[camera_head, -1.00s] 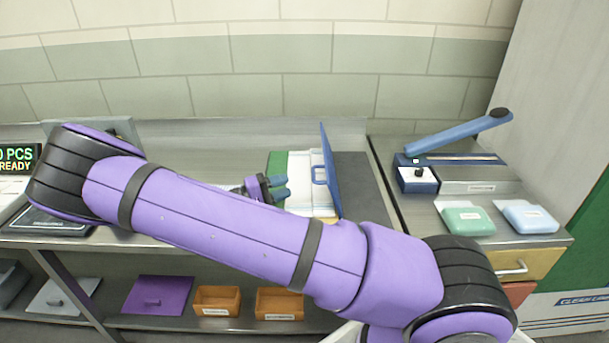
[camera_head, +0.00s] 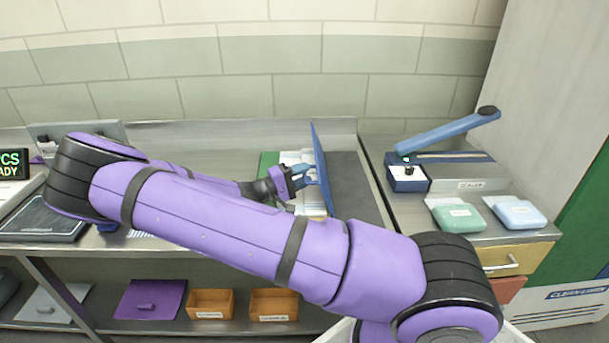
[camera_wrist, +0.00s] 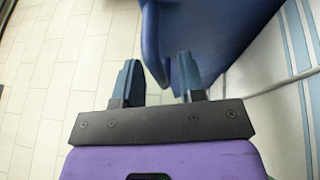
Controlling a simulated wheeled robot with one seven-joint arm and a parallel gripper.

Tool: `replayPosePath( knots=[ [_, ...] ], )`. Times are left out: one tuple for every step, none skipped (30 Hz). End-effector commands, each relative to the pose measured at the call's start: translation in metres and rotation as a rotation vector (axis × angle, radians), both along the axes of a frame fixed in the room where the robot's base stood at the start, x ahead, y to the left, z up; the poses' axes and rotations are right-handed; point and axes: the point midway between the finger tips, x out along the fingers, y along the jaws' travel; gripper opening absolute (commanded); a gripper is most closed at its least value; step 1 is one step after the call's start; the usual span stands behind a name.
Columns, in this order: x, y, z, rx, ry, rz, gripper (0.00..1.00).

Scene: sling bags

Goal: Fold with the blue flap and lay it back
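The blue flap (camera_head: 320,165) stands nearly upright on the folding board, its face toward my gripper. In the wrist view the blue flap (camera_wrist: 225,35) fills the top right. My gripper (camera_head: 308,175) is at the left face of the flap, near its handle. In the wrist view my gripper (camera_wrist: 158,82) has its two fingers apart. A blue edge reaches down toward the gap between them; I cannot tell whether they touch it. The green panel (camera_head: 268,165) and white cloth or bag (camera_head: 290,157) lie left of the flap, partly hidden by my arm.
A dark grey panel (camera_head: 350,185) lies flat and bare right of the flap. A sealer with a raised blue lever (camera_head: 447,133) stands on the right counter, with green (camera_head: 458,215) and pale blue (camera_head: 517,212) packs in front. A dark tray (camera_head: 40,220) is at left.

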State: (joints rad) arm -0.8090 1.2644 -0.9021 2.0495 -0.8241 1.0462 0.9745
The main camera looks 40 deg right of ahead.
Motion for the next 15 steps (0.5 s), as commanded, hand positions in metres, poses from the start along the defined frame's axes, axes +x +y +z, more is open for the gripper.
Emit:
replayPosePath(
  knots=[
    [-0.0007, -0.0024, 0.0003, 0.000, 0.000, 0.000, 0.37],
    [-0.0010, -0.0033, 0.0003, 0.000, 0.000, 0.000, 0.37],
    [-0.0011, -0.0041, 0.0004, 0.001, 0.000, 0.000, 0.37],
    [-0.0012, -0.0045, 0.0005, 0.001, 0.000, 0.000, 0.37],
    [-0.0013, -0.0048, 0.0004, 0.001, 0.000, 0.000, 0.37],
    [-0.0012, -0.0049, 0.0005, 0.001, 0.000, 0.001, 0.37],
    [-0.0013, -0.0049, 0.0005, 0.001, 0.000, 0.001, 0.37],
    [-0.0012, -0.0049, 0.0004, 0.001, 0.000, 0.001, 0.37],
    [-0.0012, -0.0049, 0.0004, 0.001, 0.000, 0.001, 0.37],
    [-0.0012, -0.0048, 0.0004, 0.001, 0.000, 0.001, 0.37],
    [-0.0012, -0.0048, 0.0004, 0.001, 0.000, 0.001, 0.37],
    [-0.0012, -0.0048, 0.0004, 0.001, 0.001, 0.001, 0.27],
    [-0.0011, -0.0046, 0.0005, 0.001, 0.001, 0.001, 0.21],
    [-0.0011, -0.0047, 0.0004, 0.001, 0.001, 0.001, 0.14],
    [-0.0011, -0.0046, 0.0005, 0.001, 0.001, 0.001, 0.04]
  ],
)
